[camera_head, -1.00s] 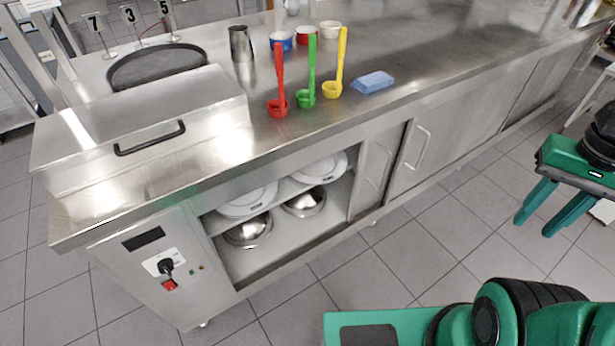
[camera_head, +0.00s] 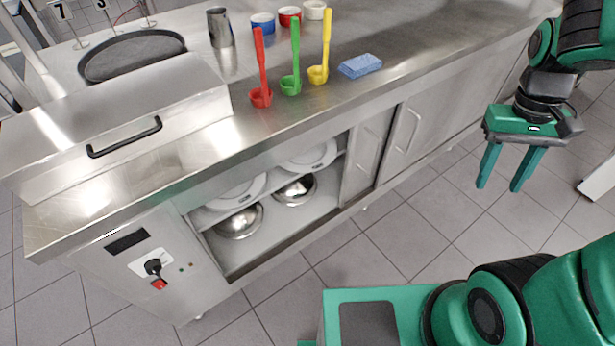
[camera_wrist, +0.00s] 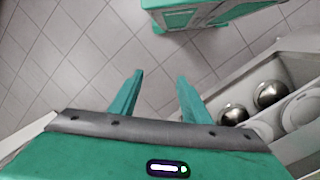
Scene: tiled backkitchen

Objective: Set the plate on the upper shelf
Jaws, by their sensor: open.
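Two white plates rest on the upper shelf of the open counter cabinet, a left plate (camera_head: 238,194) and a right plate (camera_head: 312,158), both partly hidden by the counter edge. The upper shelf (camera_head: 272,178) shows as a thin ledge. My gripper (camera_head: 498,188) is open and empty, fingers pointing down, over the floor to the right of the cabinet opening. Its fingers (camera_wrist: 160,76) have only floor between them in the wrist view.
Metal bowls (camera_head: 240,222) (camera_head: 297,190) stand on the lower level under the plates. A sliding door (camera_head: 367,158) closes the cabinet's right part. Ladles (camera_head: 291,85), a blue sponge (camera_head: 361,66) and a metal jug (camera_head: 220,28) stand on the countertop. The floor before the cabinet is clear.

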